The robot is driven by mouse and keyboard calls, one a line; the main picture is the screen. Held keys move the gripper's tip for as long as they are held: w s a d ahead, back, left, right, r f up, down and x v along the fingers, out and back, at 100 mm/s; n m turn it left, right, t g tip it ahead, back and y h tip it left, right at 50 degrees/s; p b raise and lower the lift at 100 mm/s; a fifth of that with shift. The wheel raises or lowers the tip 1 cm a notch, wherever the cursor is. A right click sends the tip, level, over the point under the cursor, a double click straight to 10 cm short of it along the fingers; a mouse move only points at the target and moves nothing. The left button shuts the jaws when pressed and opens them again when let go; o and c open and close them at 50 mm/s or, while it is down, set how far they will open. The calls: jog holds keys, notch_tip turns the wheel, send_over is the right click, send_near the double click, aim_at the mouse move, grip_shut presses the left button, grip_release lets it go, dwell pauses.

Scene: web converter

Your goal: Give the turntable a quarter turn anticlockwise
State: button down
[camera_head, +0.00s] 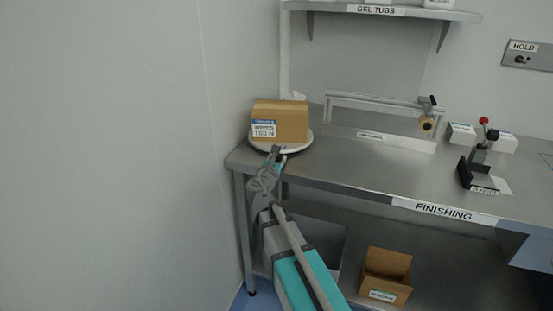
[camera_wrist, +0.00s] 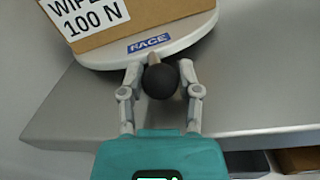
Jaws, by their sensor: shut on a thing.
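The turntable (camera_head: 300,147) is a white round disc at the left end of the steel bench; its rim also shows in the wrist view (camera_wrist: 195,38). A brown carton (camera_head: 290,121) with a white "WIPES 100 N" label (camera_wrist: 85,15) sits on it. A dark ball knob (camera_wrist: 160,81) on a short stem sticks out from the rim beside that label. My gripper (camera_wrist: 160,72) is shut on the knob, one finger on each side; it is at the disc's near edge in the head view (camera_head: 277,154).
The bench (camera_head: 350,168), marked "FINISHING", has its front left corner just below the turntable. A roll holder (camera_head: 427,122) and a lever press (camera_head: 480,160) stand to the right. A wall is close on the left. An open carton (camera_head: 386,275) is on the lower shelf.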

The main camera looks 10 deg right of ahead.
jog(key=shift+c, duration=1.5)
grip_release()
jog(key=shift+s, duration=0.1)
jog(key=v, duration=1.2)
